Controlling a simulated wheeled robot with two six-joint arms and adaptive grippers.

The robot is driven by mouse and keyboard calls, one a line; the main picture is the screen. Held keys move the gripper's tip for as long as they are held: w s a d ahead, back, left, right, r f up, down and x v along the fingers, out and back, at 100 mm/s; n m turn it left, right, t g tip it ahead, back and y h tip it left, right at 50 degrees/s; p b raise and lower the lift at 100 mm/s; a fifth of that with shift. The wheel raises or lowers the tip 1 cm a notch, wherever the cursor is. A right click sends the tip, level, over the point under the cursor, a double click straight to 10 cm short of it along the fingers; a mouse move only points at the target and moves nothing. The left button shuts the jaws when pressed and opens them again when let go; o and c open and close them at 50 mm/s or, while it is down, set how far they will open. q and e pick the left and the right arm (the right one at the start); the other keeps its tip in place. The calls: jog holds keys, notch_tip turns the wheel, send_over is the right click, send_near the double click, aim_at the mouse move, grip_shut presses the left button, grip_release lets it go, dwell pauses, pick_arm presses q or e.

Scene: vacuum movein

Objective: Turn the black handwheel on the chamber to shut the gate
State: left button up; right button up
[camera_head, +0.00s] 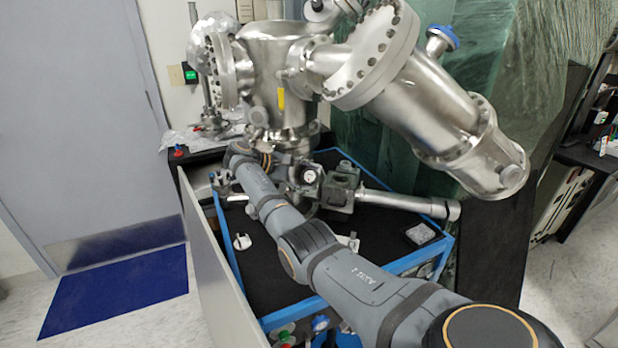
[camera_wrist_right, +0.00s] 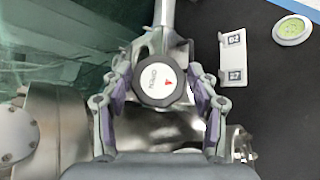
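The black handwheel (camera_wrist_right: 160,76) shows in the right wrist view. Its white round label reads OPEN with a red arrow. My right gripper (camera_wrist_right: 161,62) has a purple-padded finger on each side of the wheel. The fingers look spread, with only a narrow gap at the rim; contact is hard to make out. In the head view the steel chamber (camera_head: 281,62) stands at the back of the cart. My right arm reaches to the valve below it, and its gripper is small and partly hidden there. My left gripper is not in view.
A steel tube (camera_head: 405,202) runs right from the valve over the black cart top (camera_head: 385,240). A large angled steel port (camera_head: 425,105) overhangs the right side. A small grey block (camera_head: 421,233) lies near the cart's right edge. A grey door (camera_head: 75,130) stands left.

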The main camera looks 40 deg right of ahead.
jog(key=shift+o, duration=0.6)
jog(key=shift+r, duration=0.1)
jog(key=shift+w+a+r, duration=0.1)
jog(key=shift+a, duration=0.1)
jog(key=v, duration=0.7)
